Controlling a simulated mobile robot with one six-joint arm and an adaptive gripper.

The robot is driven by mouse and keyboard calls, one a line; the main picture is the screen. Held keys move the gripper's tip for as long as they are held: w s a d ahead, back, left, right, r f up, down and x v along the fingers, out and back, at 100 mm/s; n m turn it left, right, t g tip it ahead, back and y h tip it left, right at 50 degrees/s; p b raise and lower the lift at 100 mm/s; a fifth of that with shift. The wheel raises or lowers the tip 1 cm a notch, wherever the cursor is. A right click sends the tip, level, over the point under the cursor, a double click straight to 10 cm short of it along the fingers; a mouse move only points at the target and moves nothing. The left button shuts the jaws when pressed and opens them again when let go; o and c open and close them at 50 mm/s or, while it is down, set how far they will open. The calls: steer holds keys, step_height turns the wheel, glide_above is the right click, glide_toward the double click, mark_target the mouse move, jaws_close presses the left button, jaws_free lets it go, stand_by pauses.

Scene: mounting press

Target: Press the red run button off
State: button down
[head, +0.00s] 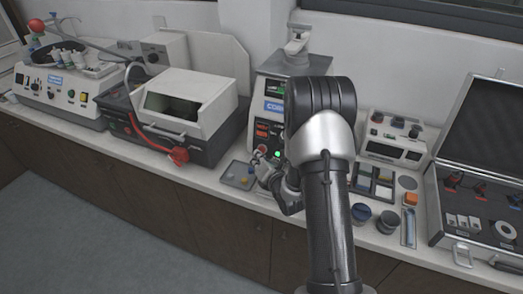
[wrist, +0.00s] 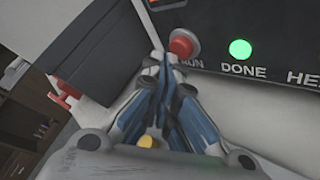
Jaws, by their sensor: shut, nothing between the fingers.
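The red run button (wrist: 184,43) sits on the black front panel of the mounting press, with the word RUN under it, partly covered by my fingers. My gripper (wrist: 166,60) is shut and empty. Its fingertips are just left of and below the button in the wrist view; I cannot tell whether they touch it. A green DONE light (wrist: 240,49) glows to the right of the button. In the head view the mounting press (head: 270,107) stands behind my arm, which hides its right part. My gripper (head: 262,165) is low at the press front there.
A grey machine with a white hood (head: 185,98) and a red hose stands left of the press. Right of my arm are a sorted tray (head: 372,181), dark jars (head: 387,221) and an open case (head: 480,205).

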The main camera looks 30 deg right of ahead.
steer(key=shift+s+a+r+b, duration=0.3)
steer(key=shift+s+a, duration=0.55)
steer(key=shift+a, duration=0.25)
steer(key=shift+s+a+r+b, duration=0.15)
steer(key=shift+s+a+b, duration=0.1)
steer(key=shift+s+a, duration=0.7)
steer(key=shift+w+a, duration=0.1)
steer(key=shift+w, duration=0.05)
steer(key=shift+r, duration=0.25)
steer(key=s+a+r+m+g, duration=0.3)
steer(key=s+r+m, duration=0.1)
steer(key=r+m, duration=0.3)
steer(key=s+a+r+m+g, duration=0.3)
steer(key=s+a+r+m, duration=0.1)
steer(key=r+m, duration=0.3)
steer(key=s+a+r+m+g, duration=0.1)
steer(key=s+m, duration=0.3)
steer(key=s, duration=0.4)
steer(key=s+a+r+m+g+y, duration=0.1)
steer(key=s+a+m+g, duration=0.1)
steer(key=s, duration=0.5)
steer(key=s+a+r+m+g, duration=0.1)
steer(key=s+a+r+m, duration=0.1)
steer(key=s+a+m, duration=0.2)
steer(key=s+m, duration=0.2)
steer(key=s, duration=0.2)
steer(key=shift+s, duration=0.35)
